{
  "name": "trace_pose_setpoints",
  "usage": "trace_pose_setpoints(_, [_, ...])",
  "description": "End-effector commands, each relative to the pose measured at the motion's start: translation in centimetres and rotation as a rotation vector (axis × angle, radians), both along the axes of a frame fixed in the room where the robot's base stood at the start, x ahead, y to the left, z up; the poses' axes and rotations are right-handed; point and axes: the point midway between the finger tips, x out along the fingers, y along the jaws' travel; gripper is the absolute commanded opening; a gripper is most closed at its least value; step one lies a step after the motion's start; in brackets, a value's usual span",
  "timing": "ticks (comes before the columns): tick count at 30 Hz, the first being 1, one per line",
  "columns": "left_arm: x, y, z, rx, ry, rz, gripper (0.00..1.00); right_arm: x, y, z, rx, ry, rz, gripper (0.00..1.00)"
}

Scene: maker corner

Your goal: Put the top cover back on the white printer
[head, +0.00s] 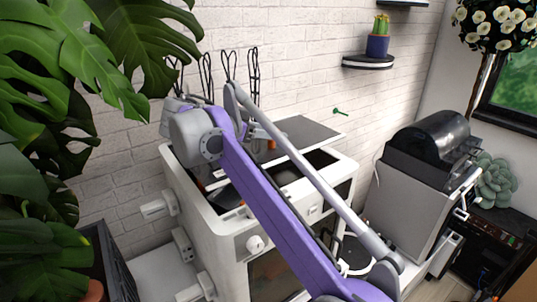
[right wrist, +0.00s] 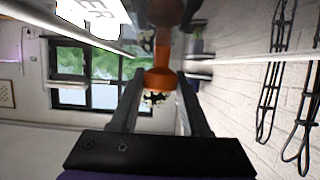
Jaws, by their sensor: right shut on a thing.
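The white printer (head: 222,226) stands against the brick wall, and dark openings show in its top. The top cover (head: 312,131), a flat grey panel with a pale edge, is over the back part of the printer; my arm hides part of it. I cannot tell whether it touches the printer. My right gripper (head: 268,138) is at the cover's left side, largely hidden behind my arm. In the right wrist view, my right gripper (right wrist: 160,95) is shut on an orange handle (right wrist: 160,78), which seems to belong to the cover. My left gripper is not in view.
A grey machine with a dark hood (head: 432,138) stands to the right of the printer. A large leafy plant (head: 60,60) fills the left. A wall shelf (head: 368,63) holds a potted cactus (head: 379,38). Black wire tools (head: 253,76) hang on the wall behind my wrist.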

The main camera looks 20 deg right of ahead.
Motion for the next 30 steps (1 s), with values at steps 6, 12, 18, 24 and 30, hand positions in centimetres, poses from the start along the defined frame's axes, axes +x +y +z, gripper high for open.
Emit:
trace_pose_setpoints(6, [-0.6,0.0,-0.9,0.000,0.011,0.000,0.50,0.0,0.0,-2.5,-0.001,0.002,0.000,0.00])
trace_pose_setpoints(12, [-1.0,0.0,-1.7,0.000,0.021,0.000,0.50,0.0,0.0,-5.1,-0.001,0.002,0.000,0.00])
trace_pose_setpoints(18, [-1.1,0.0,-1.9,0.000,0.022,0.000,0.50,0.0,0.0,-5.9,0.000,0.000,-0.001,0.00])
trace_pose_setpoints(24, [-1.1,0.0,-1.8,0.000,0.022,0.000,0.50,0.0,0.0,-6.0,-0.001,0.000,-0.001,0.00])
trace_pose_setpoints(30, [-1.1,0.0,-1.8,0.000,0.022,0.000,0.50,0.0,0.0,-6.1,0.000,0.000,0.000,0.76])
